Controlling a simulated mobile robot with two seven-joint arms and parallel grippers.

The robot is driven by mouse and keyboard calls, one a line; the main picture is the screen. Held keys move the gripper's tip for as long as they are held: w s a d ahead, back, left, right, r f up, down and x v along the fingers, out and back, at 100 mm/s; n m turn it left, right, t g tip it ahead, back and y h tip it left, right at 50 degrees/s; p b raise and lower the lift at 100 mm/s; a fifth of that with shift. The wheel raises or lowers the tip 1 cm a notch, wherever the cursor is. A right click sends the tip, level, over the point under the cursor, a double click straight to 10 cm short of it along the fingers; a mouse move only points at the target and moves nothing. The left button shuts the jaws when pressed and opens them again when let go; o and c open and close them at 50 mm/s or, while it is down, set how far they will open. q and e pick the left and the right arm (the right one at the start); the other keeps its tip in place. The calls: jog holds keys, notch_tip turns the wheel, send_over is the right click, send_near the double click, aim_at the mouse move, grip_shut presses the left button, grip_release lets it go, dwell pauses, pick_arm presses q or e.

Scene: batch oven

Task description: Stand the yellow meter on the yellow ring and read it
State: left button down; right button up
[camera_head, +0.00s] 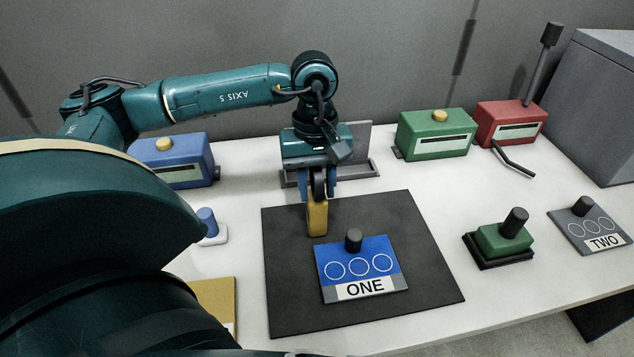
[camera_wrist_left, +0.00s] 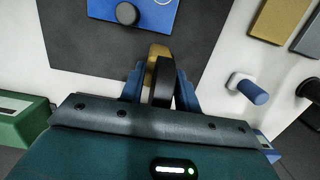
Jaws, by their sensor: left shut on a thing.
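The yellow meter (camera_head: 317,219) is upright between the blue fingers of my left gripper (camera_head: 318,190), which is shut on it. It is over the back part of the black mat, behind the blue plate marked ONE (camera_head: 358,249); I cannot tell whether its bottom touches the mat. In the left wrist view the meter (camera_wrist_left: 157,52) shows beyond a dark round part between the fingers of the gripper (camera_wrist_left: 159,88). Its reading face is not visible. I see no yellow ring; the plate ONE carries white rings and a dark knob. My right gripper is not in view.
The black mat (camera_head: 290,300) lies on the white table (camera_head: 500,295). Blue (camera_head: 178,160), green (camera_head: 437,135) and red (camera_head: 511,124) boxes stand at the back. A green block with a black handle (camera_head: 503,238) and grey plate TWO (camera_head: 590,226) are right. A yellow panel (camera_head: 214,300) is front left.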

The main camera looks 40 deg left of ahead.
pick_arm(q)
jog(key=c, duration=1)
grip_release()
jog(key=shift+f, duration=0.15)
